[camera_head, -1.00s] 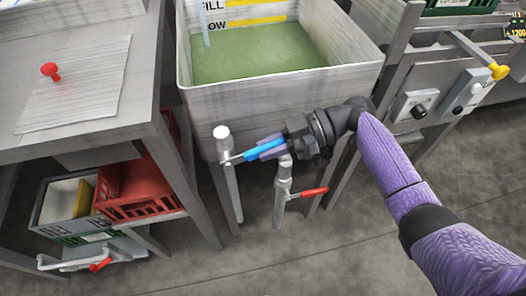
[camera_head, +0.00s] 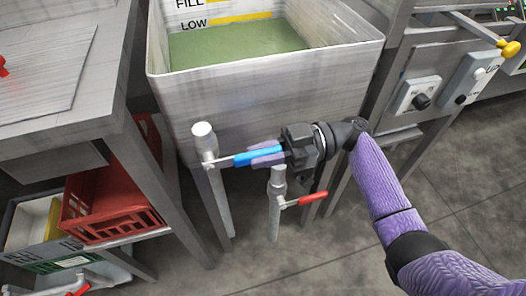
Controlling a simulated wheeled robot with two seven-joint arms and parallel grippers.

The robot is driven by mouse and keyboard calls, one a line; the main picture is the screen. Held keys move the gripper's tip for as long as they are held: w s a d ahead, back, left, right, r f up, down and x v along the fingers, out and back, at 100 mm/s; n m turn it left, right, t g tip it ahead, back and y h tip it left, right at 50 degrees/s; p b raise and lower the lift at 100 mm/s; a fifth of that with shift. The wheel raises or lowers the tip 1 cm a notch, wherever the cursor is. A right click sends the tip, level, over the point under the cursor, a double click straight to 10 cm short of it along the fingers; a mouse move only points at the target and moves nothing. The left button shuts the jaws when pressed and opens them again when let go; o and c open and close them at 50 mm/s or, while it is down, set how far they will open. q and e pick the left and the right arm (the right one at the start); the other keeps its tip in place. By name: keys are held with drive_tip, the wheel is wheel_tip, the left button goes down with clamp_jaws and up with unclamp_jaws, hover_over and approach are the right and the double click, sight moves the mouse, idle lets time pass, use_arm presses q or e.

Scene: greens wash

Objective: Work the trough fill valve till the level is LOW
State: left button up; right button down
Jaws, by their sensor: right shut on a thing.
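The grey trough (camera_head: 270,95) holds green-looking water (camera_head: 235,45). Its far edge lies just below the yellow stripe (camera_head: 240,18) marked LOW; a FILL label shows above, cut by the picture's top. A blue-handled valve lever (camera_head: 258,157) sticks out to the right from an upright pipe (camera_head: 204,140) at the trough's front. My right gripper (camera_head: 268,154) is shut on this blue lever, its fingers along it and hiding part of it. The lever points right, nearly level, rising slightly. My left gripper is not in view.
A second pipe with a red lever (camera_head: 312,198) stands just below my right gripper. A grey table (camera_head: 60,115) is at left, with a red crate (camera_head: 110,200) on its lower shelf. A panel with knobs (camera_head: 420,95) is at right. Floor in front is open.

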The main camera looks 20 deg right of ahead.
drive_tip(key=shift+f, duration=0.1)
drive_tip(key=c, duration=0.6)
unclamp_jaws()
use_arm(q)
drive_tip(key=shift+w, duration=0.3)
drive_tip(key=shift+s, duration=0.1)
